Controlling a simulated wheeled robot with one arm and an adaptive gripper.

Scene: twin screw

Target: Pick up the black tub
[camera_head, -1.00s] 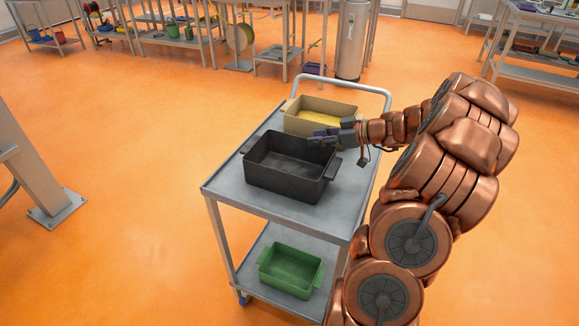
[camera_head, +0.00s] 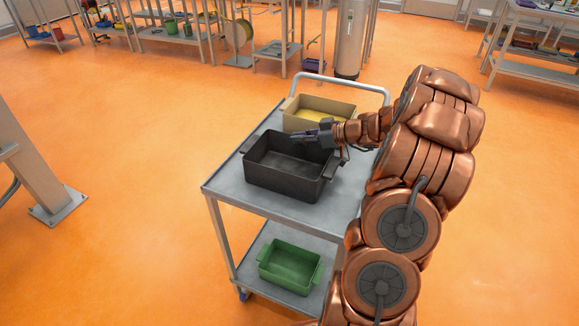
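The black tub (camera_head: 283,178) is an open, empty-looking rectangular box with a handle lip at each end. It stands upright on the top shelf of a grey cart (camera_head: 228,188). My gripper (camera_head: 308,136) is over the tub's back right part, near its far rim, pointing left. I cannot tell whether it touches the rim. The fingers are small and dark here, and whether they are open or shut does not show clearly. My arm comes in from the right and hides part of the cart's right side.
A tan box (camera_head: 342,107) with yellow inside stands behind the tub on the same shelf. A green tub (camera_head: 290,270) sits on the cart's lower shelf. The cart's handle (camera_head: 345,86) rises at the back. A grey post (camera_head: 30,165) stands at left. The orange floor around is clear.

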